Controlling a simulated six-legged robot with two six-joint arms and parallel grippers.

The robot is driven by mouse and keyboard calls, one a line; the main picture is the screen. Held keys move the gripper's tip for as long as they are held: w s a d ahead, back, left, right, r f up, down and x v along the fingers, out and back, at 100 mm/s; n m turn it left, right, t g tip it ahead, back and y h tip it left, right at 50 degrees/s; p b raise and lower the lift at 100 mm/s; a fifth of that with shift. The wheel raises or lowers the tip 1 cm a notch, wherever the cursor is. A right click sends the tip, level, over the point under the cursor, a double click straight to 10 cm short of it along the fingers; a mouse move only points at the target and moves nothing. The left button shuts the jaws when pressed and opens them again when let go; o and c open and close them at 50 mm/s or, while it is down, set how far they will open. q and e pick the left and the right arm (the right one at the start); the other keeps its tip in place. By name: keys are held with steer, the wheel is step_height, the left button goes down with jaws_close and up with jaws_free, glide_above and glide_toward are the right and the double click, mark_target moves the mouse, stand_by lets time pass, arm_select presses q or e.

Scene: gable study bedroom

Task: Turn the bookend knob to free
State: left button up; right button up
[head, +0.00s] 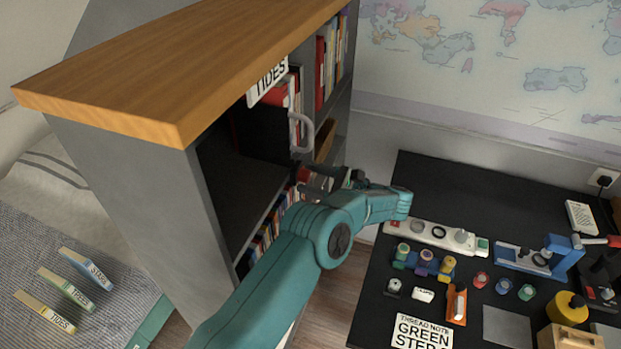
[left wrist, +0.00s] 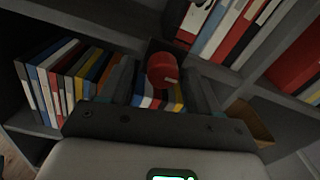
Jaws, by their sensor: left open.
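The red bookend knob (left wrist: 162,70) shows in the left wrist view, in front of a dark upright plate (left wrist: 152,46) among the shelved books. My left gripper (left wrist: 162,88) is open, with one finger on each side of the knob as seen from the wrist. I cannot tell whether the fingers touch it. In the head view, my left gripper (head: 318,180) reaches into the shelf opening beside a red part that is probably the knob (head: 302,174); the wrist partly hides this spot. My right gripper is not in view.
The grey bookcase (head: 130,190) has a wooden top (head: 190,65) close above the arm. A black desk (head: 440,185) with many small items stands right. Books (head: 70,290) lie at lower left.

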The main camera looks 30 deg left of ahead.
arm_select(q)
steer(key=shift+w+f, duration=0.1)
steer(key=shift+w, duration=0.1)
steer(key=shift+c, duration=1.2)
steer(key=shift+w+d+f, duration=0.1)
steer(key=c, duration=0.8)
